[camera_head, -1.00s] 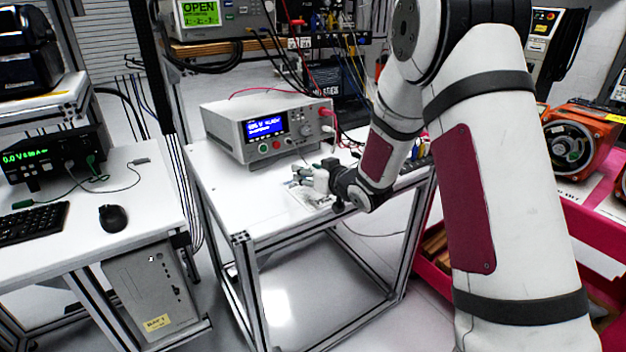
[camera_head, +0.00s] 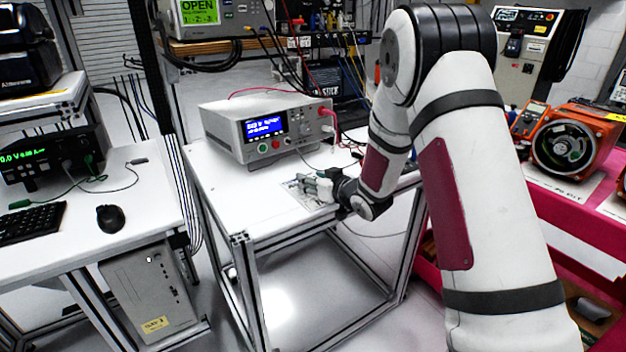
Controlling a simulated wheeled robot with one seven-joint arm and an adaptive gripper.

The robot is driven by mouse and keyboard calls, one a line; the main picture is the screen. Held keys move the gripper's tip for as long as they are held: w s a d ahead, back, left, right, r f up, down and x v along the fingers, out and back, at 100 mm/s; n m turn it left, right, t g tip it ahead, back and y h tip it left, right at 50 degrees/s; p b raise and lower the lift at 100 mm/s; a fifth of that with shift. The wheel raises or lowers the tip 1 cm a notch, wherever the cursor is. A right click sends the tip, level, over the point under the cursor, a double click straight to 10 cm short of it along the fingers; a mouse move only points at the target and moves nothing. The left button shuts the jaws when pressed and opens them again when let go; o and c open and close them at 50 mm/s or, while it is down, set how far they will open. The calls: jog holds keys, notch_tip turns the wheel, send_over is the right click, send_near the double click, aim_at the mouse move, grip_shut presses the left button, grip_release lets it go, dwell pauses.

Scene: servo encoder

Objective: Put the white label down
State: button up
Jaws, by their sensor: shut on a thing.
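My gripper (camera_head: 303,184) is low over the front right part of the white table (camera_head: 240,205), in front of the grey bench instrument. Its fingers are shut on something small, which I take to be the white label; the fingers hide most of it. A pale flat patch, perhaps a sheet or the label's edge, shows on the tabletop just under and left of the fingertips. I cannot tell whether the held thing touches the table.
The grey instrument (camera_head: 266,130) with a blue display and cables stands behind my gripper. A left desk holds a black mouse (camera_head: 110,218) and keyboard (camera_head: 32,224). An orange motor unit (camera_head: 562,145) sits on the right bench. The table's left front is clear.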

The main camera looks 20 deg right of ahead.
jog(key=shift+f, duration=0.45)
jog(key=o, duration=0.7)
jog(key=shift+r, duration=0.1)
jog(key=shift+r, duration=0.25)
jog(key=s+d+r+m+g+h+p, duration=0.1)
jog(key=s+d+r+g+h, duration=0.1)
jog(key=s+r, duration=0.5)
jog(key=s+d+r+m+g+h, duration=0.1)
jog(key=s+d+r+g+h, duration=0.1)
jog(key=s, duration=0.8)
jog(key=s+d+r+m+g+h+p, duration=0.1)
jog(key=s+d+r+g+h, duration=0.15)
jog(key=s+r, duration=0.45)
jog(key=s+a+g, duration=0.1)
jog(key=s+a, duration=0.1)
jog(key=s, duration=0.7)
jog(key=s+a+g+y, duration=0.1)
jog(key=s+a+g, duration=0.1)
jog(key=s, duration=0.8)
jog(key=s+a+g+y, duration=0.1)
jog(key=s+a+g, duration=0.1)
jog(key=s, duration=0.8)
jog(key=shift+a+f+m+g, duration=0.1)
jog(key=shift+a+m+g, duration=0.15)
jog(key=shift+a+m, duration=0.05)
